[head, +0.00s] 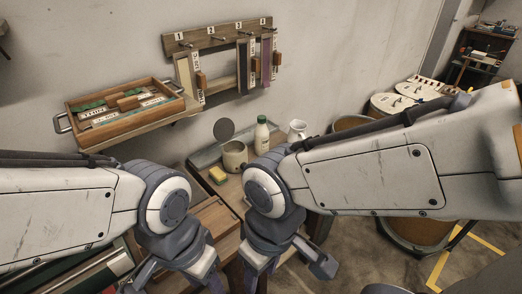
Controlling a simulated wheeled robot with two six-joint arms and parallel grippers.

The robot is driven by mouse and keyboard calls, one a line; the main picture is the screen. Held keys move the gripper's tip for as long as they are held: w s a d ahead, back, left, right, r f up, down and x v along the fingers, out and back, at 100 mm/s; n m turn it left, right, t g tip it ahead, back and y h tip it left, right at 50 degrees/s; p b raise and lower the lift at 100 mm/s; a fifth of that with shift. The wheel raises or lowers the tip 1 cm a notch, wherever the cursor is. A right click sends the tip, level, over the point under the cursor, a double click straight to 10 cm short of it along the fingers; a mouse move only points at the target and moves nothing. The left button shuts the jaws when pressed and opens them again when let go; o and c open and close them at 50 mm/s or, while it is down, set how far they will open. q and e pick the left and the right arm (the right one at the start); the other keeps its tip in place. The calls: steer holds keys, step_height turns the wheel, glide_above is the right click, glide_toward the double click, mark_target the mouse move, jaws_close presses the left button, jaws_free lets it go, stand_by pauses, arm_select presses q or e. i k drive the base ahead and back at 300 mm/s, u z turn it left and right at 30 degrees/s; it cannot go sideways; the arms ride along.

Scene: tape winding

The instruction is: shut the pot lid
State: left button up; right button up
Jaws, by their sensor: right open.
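A small cream pot (235,155) stands on the bench against the back wall. Its round grey lid (223,129) stands up at the pot's back left rim, tilted open, so the mouth is uncovered. My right gripper (284,280) is open and empty, low in the picture and well in front of the pot. My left gripper (172,283) is at the bottom edge, left of the right one, and its fingertips are cut off by the frame. Neither gripper touches the pot or lid.
A yellow sponge (217,174) lies in front of the pot. A green-capped white bottle (262,136) and a white jug (297,130) stand to its right. A wooden tray (128,123) and a peg rack (217,36) are on the wall side.

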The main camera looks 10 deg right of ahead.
mark_target(223, 129)
steer(key=z, duration=0.1)
steer(key=k, duration=1.1)
steer(key=z, duration=0.85)
steer(key=i, duration=1.5)
steer(key=u, duration=0.85)
